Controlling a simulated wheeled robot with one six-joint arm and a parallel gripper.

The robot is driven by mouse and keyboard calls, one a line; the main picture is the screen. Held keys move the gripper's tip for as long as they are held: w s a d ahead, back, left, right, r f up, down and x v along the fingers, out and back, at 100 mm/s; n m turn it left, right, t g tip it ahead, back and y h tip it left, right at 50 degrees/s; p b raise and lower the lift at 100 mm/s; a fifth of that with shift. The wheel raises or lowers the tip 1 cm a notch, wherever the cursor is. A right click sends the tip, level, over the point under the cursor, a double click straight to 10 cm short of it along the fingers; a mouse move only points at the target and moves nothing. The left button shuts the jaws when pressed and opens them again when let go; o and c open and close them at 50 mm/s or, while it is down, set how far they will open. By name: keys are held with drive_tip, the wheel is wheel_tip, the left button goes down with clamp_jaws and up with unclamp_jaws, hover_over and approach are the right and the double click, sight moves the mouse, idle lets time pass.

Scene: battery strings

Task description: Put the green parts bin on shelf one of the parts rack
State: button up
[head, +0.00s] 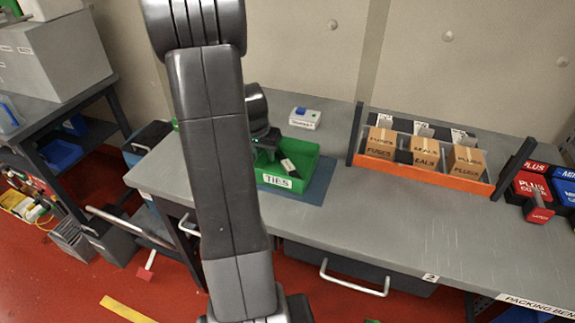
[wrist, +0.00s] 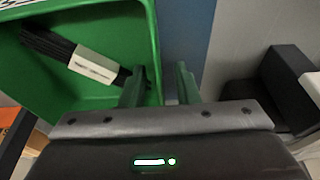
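The green parts bin (head: 290,167), labelled TIES, sits on a blue mat (head: 318,186) on the grey bench. It holds a dark bundle with a white band (wrist: 95,66). In the head view my gripper (head: 267,153) is at the bin's back left side, partly hidden by my arm. In the wrist view the bin (wrist: 98,92) fills the left side. My gripper (wrist: 160,84) is open there, with one finger inside the bin and the other outside, the wall between them. A gap shows beside the outer finger. I cannot tell which structure is the parts rack.
An orange-fronted rack (head: 425,174) with cardboard boxes stands right of the bin. A white box with a blue top (head: 304,118) is behind it. Red and blue bins (head: 530,185) are at far right. A dark shelving unit (head: 40,150) stands left.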

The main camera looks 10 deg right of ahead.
drive_tip(key=shift+f, duration=0.3)
drive_tip(key=shift+c, duration=0.2)
clamp_jaws()
drive_tip(key=shift+r, duration=0.1)
